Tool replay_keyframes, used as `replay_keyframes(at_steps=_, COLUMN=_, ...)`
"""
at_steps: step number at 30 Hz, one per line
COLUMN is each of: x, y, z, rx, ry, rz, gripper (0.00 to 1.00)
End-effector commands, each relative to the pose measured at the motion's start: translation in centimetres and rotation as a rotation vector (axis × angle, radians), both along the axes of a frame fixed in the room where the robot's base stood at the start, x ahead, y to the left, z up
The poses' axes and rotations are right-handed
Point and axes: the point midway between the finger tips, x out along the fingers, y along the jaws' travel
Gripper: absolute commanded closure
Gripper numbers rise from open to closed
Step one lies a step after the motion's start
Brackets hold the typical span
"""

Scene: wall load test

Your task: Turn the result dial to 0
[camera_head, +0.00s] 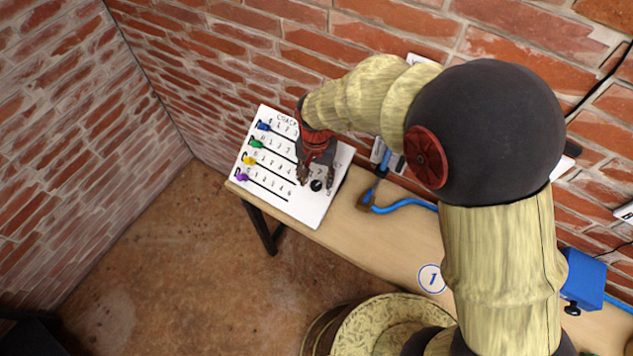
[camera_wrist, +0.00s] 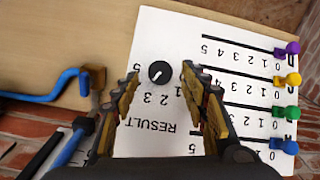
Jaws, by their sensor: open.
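The result dial (camera_head: 316,185) is a small round black knob with a white mark, near the lower right of a white board. It also shows in the wrist view (camera_wrist: 160,72), where the word RESULT and several digits appear upside down below it. The white mark seems to point down and left there, but its exact digit is hard to read. My gripper (camera_wrist: 160,76) is open, with one fingertip on each side of the dial and a gap to it on both sides. In the head view my gripper (camera_head: 315,180) hangs over the board at the dial.
The board (camera_head: 306,212) lies on a wooden table (camera_head: 385,240) against a brick wall. Blue (camera_head: 263,126), green (camera_head: 256,143), yellow (camera_head: 249,160) and purple (camera_head: 242,176) sliders sit at its left. A blue box (camera_head: 585,280) stands farther right.

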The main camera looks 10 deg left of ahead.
Motion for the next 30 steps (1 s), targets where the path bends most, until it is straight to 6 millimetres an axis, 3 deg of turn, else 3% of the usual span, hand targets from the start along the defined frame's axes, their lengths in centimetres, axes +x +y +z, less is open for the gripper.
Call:
replay_keyframes(at_steps=6, x=0.0, y=0.0, z=-2.2, rx=0.000, ry=0.000, rz=0.001, gripper=0.56)
replay_keyframes(at_steps=16, x=0.1, y=0.0, z=-2.5, rx=0.001, ry=-0.001, rz=0.001, gripper=0.56)
replay_keyframes(at_steps=30, x=0.0, y=0.0, z=-2.5, rx=0.001, ry=-0.001, rz=0.001, gripper=0.82)
